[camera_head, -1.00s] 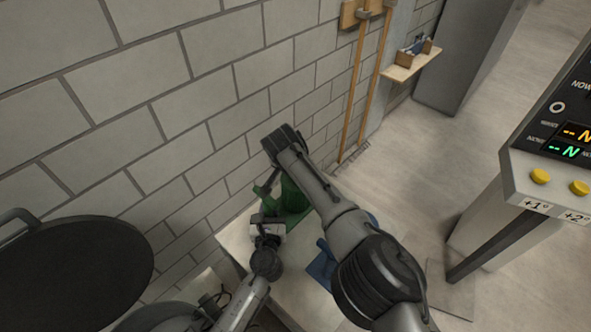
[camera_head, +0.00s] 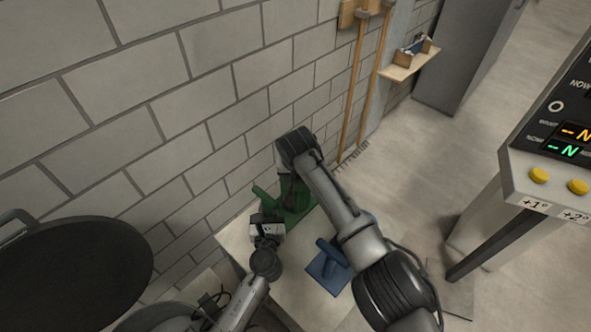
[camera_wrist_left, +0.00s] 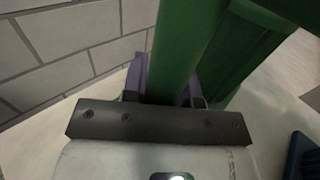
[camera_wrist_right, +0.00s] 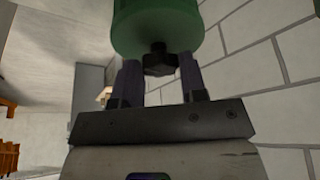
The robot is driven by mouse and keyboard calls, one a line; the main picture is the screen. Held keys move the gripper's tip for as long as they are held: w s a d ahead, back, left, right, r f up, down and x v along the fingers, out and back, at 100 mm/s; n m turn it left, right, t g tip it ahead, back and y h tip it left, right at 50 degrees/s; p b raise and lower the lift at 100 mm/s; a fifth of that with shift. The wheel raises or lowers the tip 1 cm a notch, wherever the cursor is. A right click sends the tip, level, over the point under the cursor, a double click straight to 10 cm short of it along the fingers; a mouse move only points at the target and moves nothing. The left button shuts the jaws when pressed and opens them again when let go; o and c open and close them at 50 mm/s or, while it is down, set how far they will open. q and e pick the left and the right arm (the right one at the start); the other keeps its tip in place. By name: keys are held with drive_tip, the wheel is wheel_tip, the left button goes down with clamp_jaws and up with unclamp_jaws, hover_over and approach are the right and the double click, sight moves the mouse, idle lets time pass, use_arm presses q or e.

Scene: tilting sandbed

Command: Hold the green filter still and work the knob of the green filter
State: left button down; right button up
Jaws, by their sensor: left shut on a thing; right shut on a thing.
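The green filter (camera_head: 297,203) stands on the pale table against the brick wall, partly hidden by my right arm in the head view. My left gripper (camera_wrist_left: 170,92) is shut on a green upright part of the filter (camera_wrist_left: 187,45), low beside its body. The right wrist view shows the filter's rounded green end (camera_wrist_right: 157,25) with a dark knob (camera_wrist_right: 159,60) on it. My right gripper (camera_wrist_right: 160,75) has its fingers on either side of this knob and is shut on it. In the head view its fingertips are hidden behind my arm.
A blue fixture (camera_head: 328,266) stands on the table (camera_head: 300,300) right of the green filter. A dark round pan-like thing (camera_head: 75,275) is at the lower left. A console with yellow buttons (camera_head: 539,174) is at the right. Wooden-handled tools lean on the wall.

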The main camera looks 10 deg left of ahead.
idle(0.3)
drive_tip(key=o, duration=0.9)
drive_tip(key=shift+o, duration=0.2)
drive_tip(key=v, duration=1.2)
drive_tip(key=shift+d, duration=0.1)
use_arm(q)
drive_tip(key=c, duration=0.8)
unclamp_jaws()
